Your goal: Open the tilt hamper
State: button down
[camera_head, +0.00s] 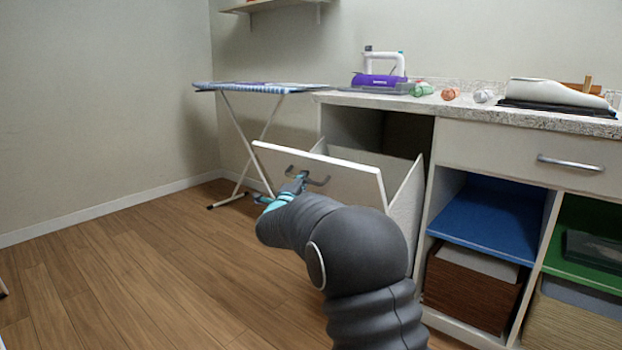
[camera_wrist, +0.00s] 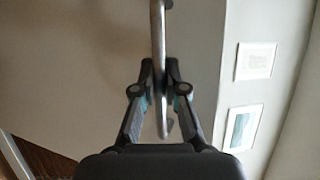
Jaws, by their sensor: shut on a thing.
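The tilt hamper (camera_head: 345,179) is a white front panel in the left part of the counter unit. It is tilted outward at the top, with its side wall and the dark cavity behind it showing. Its grey bar handle (camera_head: 316,178) is on the outer face. My gripper (camera_head: 298,182) is at the handle, partly hidden by my arm. In the wrist view, my gripper's fingers (camera_wrist: 159,78) are closed around the handle bar (camera_wrist: 158,40), which runs between them against the pale panel.
An ironing board (camera_head: 262,87) stands behind, to the left. The granite counter (camera_head: 440,103) carries a purple sewing machine (camera_head: 378,80), thread spools and a white iron-like object (camera_head: 555,93). The wooden floor (camera_head: 130,270) at left is clear.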

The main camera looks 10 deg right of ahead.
jog(key=c, duration=1.2)
grip_release()
jog(key=shift+d, duration=0.1)
jog(key=v, duration=1.2)
